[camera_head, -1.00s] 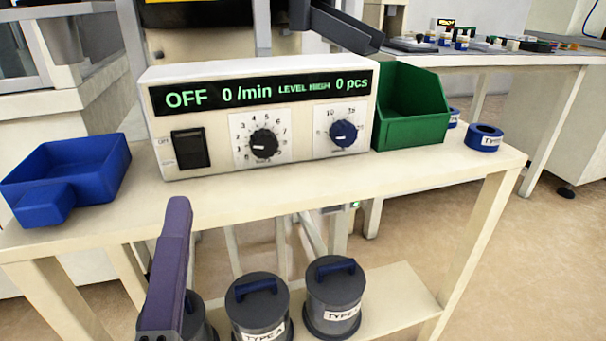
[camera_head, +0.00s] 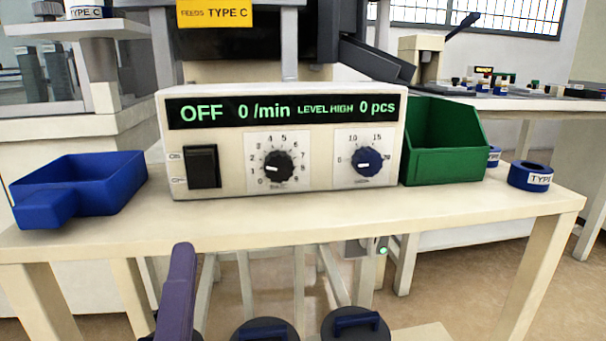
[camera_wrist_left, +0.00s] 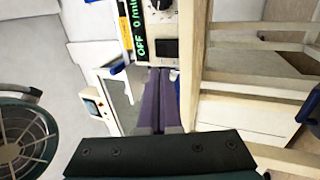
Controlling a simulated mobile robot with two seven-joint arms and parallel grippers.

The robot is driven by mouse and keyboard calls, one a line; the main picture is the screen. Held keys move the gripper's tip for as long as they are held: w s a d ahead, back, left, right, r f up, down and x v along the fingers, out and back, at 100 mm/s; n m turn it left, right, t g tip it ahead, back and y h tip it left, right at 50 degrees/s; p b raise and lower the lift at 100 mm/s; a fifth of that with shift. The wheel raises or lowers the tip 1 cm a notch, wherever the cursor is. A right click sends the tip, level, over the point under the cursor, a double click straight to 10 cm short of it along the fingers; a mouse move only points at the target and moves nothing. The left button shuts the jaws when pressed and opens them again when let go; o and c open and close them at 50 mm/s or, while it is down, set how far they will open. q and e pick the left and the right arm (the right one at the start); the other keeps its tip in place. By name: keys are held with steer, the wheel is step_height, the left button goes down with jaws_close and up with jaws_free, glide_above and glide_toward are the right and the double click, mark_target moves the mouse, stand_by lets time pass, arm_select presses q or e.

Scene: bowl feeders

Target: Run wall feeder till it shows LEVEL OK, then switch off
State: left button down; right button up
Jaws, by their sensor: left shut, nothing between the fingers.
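The feeder control box (camera_head: 225,130) stands on the cream table, its display (camera_head: 280,110) reading OFF, 0 /min, LEVEL HIGH, 0 pcs. A black rocker switch (camera_head: 203,167) is at its left, with a black dial (camera_head: 278,166) and a blue dial (camera_head: 368,160) to the right. A yellow sign (camera_head: 215,13) behind reads FEEDS TYPE C. My left gripper (camera_head: 182,252) is purple, below the table's front edge and apart from the box. In the left wrist view its fingers (camera_wrist_left: 158,85) are together and empty, with the box (camera_wrist_left: 163,30) beyond them. My right gripper is out of view.
A blue scoop tray (camera_head: 95,185) lies left of the box and a green bin (camera_head: 445,145) stands right of it. Lidded dark pots (camera_head: 355,325) stand on the shelf below. The tabletop's front strip (camera_head: 330,215) is clear.

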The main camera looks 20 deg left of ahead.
mark_target(201, 160)
arm_select(q)
steer(key=b+x, duration=0.1)
steer(key=x, duration=1)
steer(key=shift+w+a+r, duration=0.1)
steer(key=shift+w, duration=0.05)
steer(key=r+g+p, duration=0.1)
steer(key=p, duration=0.5)
steer(key=shift+w+a+r+g+h+p, duration=0.1)
steer(key=shift+r+g+h+p, duration=0.2)
steer(key=shift+r+p, duration=0.05)
steer(key=shift+f+b, duration=0.55)
steer(key=shift+b, duration=0.2)
